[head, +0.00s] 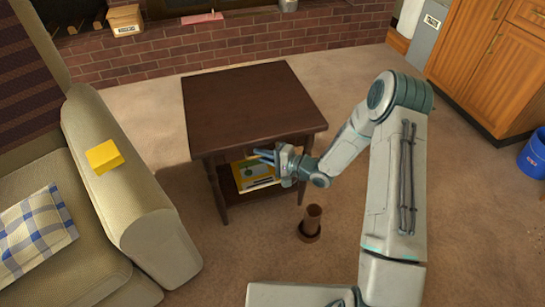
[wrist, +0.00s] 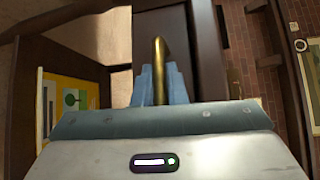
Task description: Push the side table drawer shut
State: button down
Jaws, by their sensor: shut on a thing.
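The dark brown side table (head: 250,95) stands in the middle of the head view, beside the sofa. My gripper (head: 262,155) is at its front, just below the top's front edge. In the wrist view, the blue fingers of my gripper (wrist: 156,85) are shut around a brass drawer handle (wrist: 158,55). The handle is on the dark drawer front (wrist: 176,22), which shows only in part. The top edge and my gripper hide most of the drawer in the head view, so I cannot tell how far out it is.
A yellow picture book (head: 250,176) is on the table's lower shelf; it also shows in the wrist view (wrist: 75,95). A brown cylindrical object (head: 312,218) stands on the floor in front. The sofa arm (head: 125,190) bounds the left, with a yellow block (head: 104,156) on it.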

jog(key=shift+w+r, duration=0.1)
jog(key=shift+w, duration=0.1)
jog(key=c, duration=1.5)
grip_release()
jog(key=shift+a, duration=0.15)
jog(key=p+v, duration=0.3)
jog(key=v, duration=1.1)
jog(key=shift+p, duration=0.4)
